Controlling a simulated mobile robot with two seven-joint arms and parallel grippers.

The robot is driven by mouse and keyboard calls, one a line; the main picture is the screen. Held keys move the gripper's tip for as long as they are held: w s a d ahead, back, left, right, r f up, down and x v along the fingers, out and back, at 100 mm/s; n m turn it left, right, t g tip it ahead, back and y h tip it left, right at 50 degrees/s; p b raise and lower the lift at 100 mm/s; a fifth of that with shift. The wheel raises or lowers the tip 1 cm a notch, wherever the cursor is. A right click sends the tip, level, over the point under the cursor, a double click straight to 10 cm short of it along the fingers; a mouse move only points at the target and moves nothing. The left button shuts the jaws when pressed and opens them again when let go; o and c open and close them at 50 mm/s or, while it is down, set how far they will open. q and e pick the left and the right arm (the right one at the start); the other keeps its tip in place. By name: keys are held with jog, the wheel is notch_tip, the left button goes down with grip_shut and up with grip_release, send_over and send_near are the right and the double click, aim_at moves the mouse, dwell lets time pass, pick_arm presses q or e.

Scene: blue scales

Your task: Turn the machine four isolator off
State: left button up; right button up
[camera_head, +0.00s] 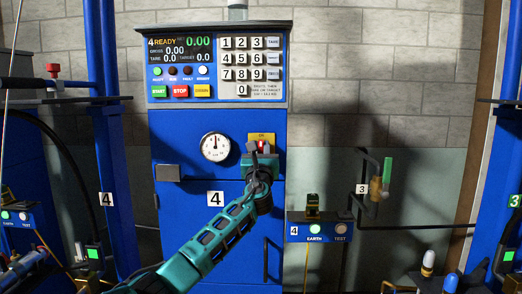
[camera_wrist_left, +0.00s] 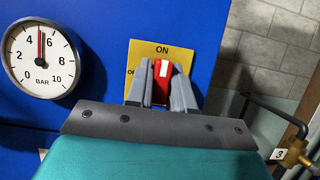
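The machine four isolator is a red handle (camera_wrist_left: 163,72) with a white stripe on a yellow plate (camera_wrist_left: 181,51). In the left wrist view the handle stands upright towards the word ON; lettering at the plate's left is partly hidden by a finger. In the head view the red handle (camera_head: 263,144) shows on the blue cabinet, right of the gauge. My left gripper (camera_wrist_left: 162,85) has its grey fingers on both sides of the handle, with no clear gap, and seems shut on it. It also shows in the head view (camera_head: 262,157). My right gripper is not in view.
A round pressure gauge (camera_wrist_left: 41,57) sits left of the isolator. Above are a keypad (camera_head: 250,65) and a display (camera_head: 181,51) reading "4 READY". A brass valve (camera_head: 377,188) marked 3 and an earth/test box (camera_head: 320,228) marked 4 stand to the right.

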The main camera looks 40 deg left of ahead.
pick_arm(q)
grip_shut()
